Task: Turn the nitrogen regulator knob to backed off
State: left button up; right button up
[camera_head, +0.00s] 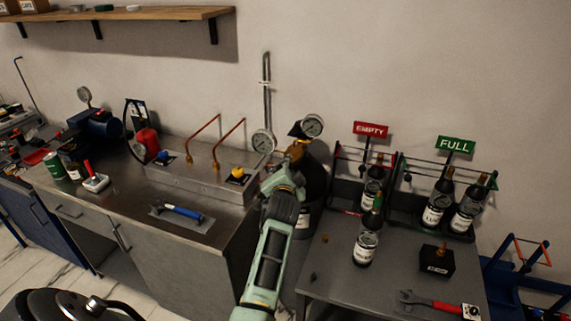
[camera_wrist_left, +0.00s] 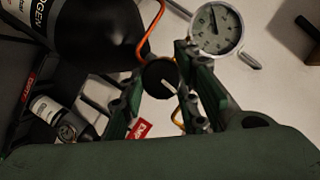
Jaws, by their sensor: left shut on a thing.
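The nitrogen regulator shows in the head view as brass parts (camera_head: 297,150) with two round gauges, a left one (camera_head: 263,141) and a right one (camera_head: 313,125). It sits on a dark cylinder (camera_head: 316,178), partly hidden by my left arm. In the left wrist view the cylinder (camera_wrist_left: 95,32) bears a label ending in "OGEN". My left gripper (camera_head: 287,170) is at the regulator. In the left wrist view its fingers (camera_wrist_left: 158,88) are closed around the round black knob (camera_wrist_left: 160,75), which has a pale mark. A gauge (camera_wrist_left: 216,29) is just beyond. My right gripper is not in view.
A steel bench (camera_head: 130,200) with copper pipes and a blue-handled tool (camera_head: 183,212) stands left. The right table (camera_head: 335,270) holds bottles, racks with EMPTY (camera_head: 371,130) and FULL (camera_head: 455,145) signs, a black block (camera_head: 436,260) and a red-handled wrench (camera_head: 432,303).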

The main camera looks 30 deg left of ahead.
pick_arm(q)
jog(key=shift+s+d+f+n+h+p, duration=0.1)
jog(key=shift+f+n+h+p, duration=0.25)
jog(key=shift+f+p, duration=0.2)
jog(key=o, duration=1)
jog(key=shift+d, duration=0.1)
jog(key=shift+o, duration=0.2)
jog(key=shift+r, duration=0.25)
jog(key=v, duration=0.7)
